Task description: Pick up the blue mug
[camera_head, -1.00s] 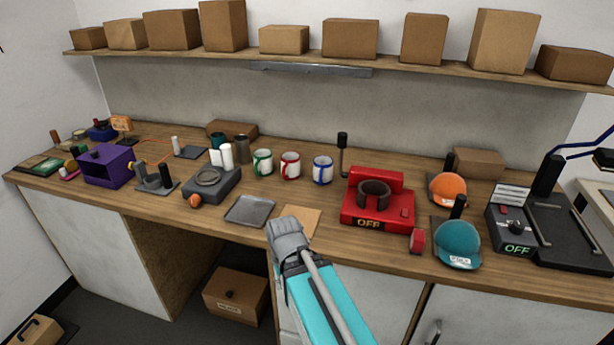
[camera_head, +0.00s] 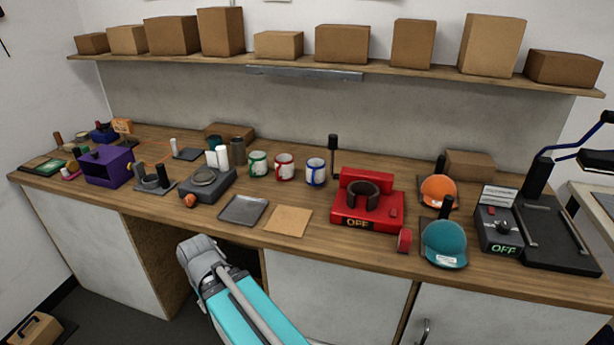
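Part of my arm shows low in the picture, a turquoise link with a grey joint, in front of the bench and well apart from the mugs. My gripper's fingers do not show.
The red mug press (camera_head: 367,205) stands right of the blue mug. A grey tray (camera_head: 243,209) and a tan square board (camera_head: 288,221) lie in front of the mugs. Caps (camera_head: 444,243) and a black press are farther right.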

